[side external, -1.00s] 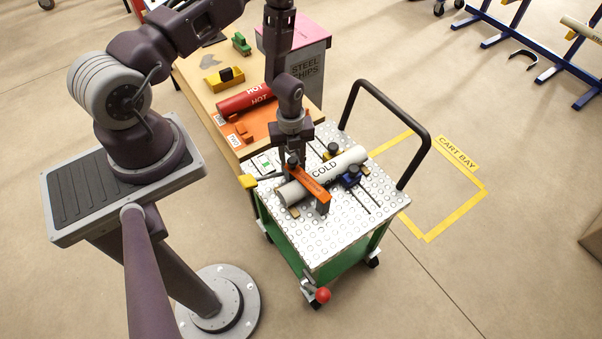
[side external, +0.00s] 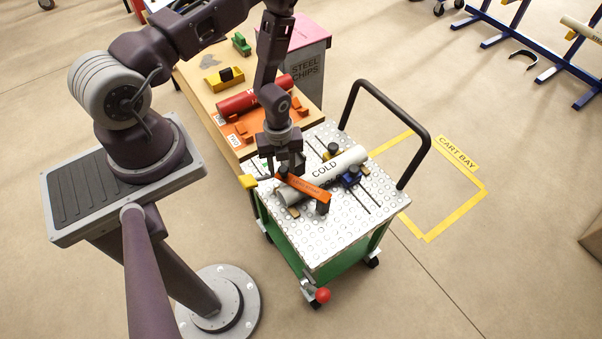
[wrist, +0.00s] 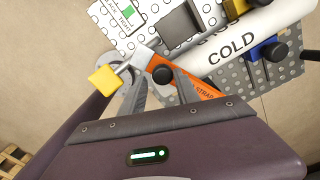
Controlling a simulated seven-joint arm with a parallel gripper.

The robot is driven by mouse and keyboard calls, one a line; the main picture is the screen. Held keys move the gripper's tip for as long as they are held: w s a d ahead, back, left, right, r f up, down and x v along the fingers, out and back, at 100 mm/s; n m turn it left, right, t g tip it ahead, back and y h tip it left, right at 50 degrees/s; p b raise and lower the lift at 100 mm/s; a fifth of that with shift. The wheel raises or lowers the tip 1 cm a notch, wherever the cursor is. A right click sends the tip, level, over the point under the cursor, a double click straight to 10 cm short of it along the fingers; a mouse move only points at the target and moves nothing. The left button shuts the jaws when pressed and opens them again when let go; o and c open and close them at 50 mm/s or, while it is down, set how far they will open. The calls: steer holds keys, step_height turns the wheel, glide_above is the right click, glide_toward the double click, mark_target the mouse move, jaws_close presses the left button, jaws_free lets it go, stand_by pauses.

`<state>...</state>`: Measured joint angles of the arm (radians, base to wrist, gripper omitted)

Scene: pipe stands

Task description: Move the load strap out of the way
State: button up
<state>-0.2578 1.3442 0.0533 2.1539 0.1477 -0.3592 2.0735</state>
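The load strap (side external: 304,188) is an orange bar with a dark block at its near right end, lying slantwise across the white COLD pipe (side external: 347,161) on the cart's studded top. The wrist view shows part of the strap (wrist: 205,91) and a round black knob (wrist: 163,74) at its other end. My gripper (side external: 284,170) points down over that knob end. In the wrist view my gripper's fingers (wrist: 161,80) stand on either side of the knob and appear shut on it; contact is partly hidden. The strap's middle is partly hidden by my wrist in that view.
The cart's black handle (side external: 400,114) rises at the right. Black and blue clamps (side external: 350,177) stand beside the pipe. A yellow block (side external: 248,181) sticks out at the cart's left edge. The workbench (side external: 203,88) behind holds a red HOT pipe (side external: 250,98). The cart top's front is clear.

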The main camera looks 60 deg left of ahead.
steer(key=s+d, duration=0.1)
steer(key=s, duration=0.1)
steer(key=s+d, duration=0.1)
steer(key=shift+s+d, duration=0.3)
steer(key=shift+s, duration=0.05)
stand_by(0.3)
steer(key=shift+s+d, duration=0.7)
steer(key=shift+d, duration=0.25)
steer(key=shift+s+d, duration=0.65)
steer(key=shift+d, duration=0.25)
steer(key=shift+s+d, duration=0.25)
steer(key=shift+d, duration=0.45)
steer(key=shift+s+d, duration=0.2)
steer(key=shift+d, duration=0.55)
steer(key=shift+s+d, duration=0.25)
steer(key=shift+d, duration=0.45)
